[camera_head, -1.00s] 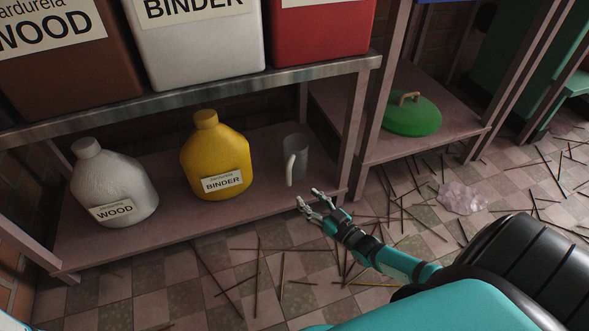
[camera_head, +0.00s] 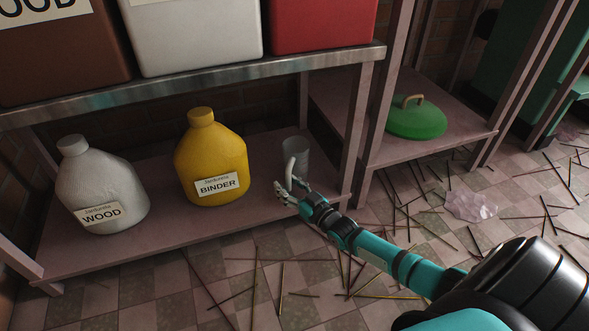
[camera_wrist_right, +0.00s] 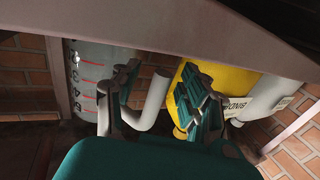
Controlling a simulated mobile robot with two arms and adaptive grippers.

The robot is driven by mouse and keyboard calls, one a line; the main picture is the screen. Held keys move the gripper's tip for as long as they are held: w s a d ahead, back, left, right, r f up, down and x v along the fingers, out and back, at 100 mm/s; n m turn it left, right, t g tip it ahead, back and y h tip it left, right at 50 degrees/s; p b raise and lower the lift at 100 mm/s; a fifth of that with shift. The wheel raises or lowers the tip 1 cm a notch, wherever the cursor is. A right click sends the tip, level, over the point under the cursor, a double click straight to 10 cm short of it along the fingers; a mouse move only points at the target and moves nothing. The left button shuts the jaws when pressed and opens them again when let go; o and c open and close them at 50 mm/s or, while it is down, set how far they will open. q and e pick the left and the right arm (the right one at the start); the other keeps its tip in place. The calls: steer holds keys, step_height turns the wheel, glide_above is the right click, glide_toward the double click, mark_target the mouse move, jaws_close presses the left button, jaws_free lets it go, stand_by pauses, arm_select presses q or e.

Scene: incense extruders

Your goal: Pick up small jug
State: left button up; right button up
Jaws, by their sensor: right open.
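The small jug (camera_head: 296,148) is a grey, see-through measuring jug with a pale handle (camera_head: 289,172). It stands on the lower shelf, right of the yellow jug. In the right wrist view the jug (camera_wrist_right: 88,75) shows red marks, and its handle (camera_wrist_right: 155,102) lies between the two fingers. My right gripper (camera_head: 288,190) is open at the handle and hides the jug's lower part. In the wrist view the open right gripper (camera_wrist_right: 160,95) has a finger on each side of the handle; contact cannot be told. My left gripper is not in view.
A yellow binder jug (camera_head: 212,160) and a white wood jug (camera_head: 100,190) stand left on the lower shelf (camera_head: 150,240). A shelf post (camera_head: 357,130) rises right of the small jug. The upper shelf edge (camera_head: 200,82) runs above. Sticks litter the floor.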

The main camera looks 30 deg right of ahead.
jaws_close()
stand_by(0.7)
